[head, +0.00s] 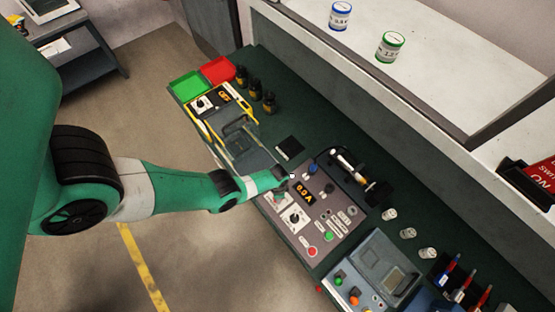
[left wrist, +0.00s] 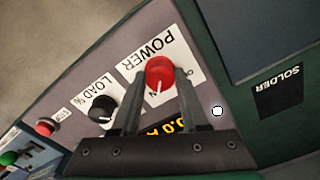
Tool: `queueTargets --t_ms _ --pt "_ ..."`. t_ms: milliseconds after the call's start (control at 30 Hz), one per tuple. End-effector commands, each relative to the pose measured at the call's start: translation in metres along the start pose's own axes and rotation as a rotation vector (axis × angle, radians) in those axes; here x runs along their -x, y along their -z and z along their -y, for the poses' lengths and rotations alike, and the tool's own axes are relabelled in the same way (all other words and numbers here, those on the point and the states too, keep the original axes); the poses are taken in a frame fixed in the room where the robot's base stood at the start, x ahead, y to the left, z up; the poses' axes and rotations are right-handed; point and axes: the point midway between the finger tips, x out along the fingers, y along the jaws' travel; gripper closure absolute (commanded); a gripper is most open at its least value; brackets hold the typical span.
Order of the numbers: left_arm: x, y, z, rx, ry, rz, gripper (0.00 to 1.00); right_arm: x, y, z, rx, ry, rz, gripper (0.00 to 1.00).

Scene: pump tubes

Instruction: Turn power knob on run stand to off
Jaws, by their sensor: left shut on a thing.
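The run stand (head: 322,224) is a grey panel on the dark green bench, with a lit orange display, knobs and buttons. In the left wrist view its red power knob (left wrist: 159,72) sits on a white plate marked POWER. The knob's white pointer line is turned toward the plate edge with a letter N, away from the letters at the upper right. My left gripper (left wrist: 156,82) is shut on this knob, one finger on each side. In the head view the gripper (head: 284,184) is over the panel's upper left, partly hiding the plate. My right gripper is not in view.
The black LOAD knob (left wrist: 101,108) is close beside the left finger. A red button (head: 313,251) is lower on the panel. A grey instrument (head: 378,262) stands to the right. Green (head: 187,86) and red (head: 219,69) trays lie at the far left.

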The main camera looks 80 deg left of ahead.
Motion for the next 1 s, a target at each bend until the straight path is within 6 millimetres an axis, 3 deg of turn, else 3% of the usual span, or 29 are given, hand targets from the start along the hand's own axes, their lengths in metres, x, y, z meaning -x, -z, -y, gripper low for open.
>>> queueTargets --t_ms 1000 --pt "-0.0003 0.0001 0.0000 0.905 0.000 -0.001 1.00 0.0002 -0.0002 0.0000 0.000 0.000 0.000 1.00"
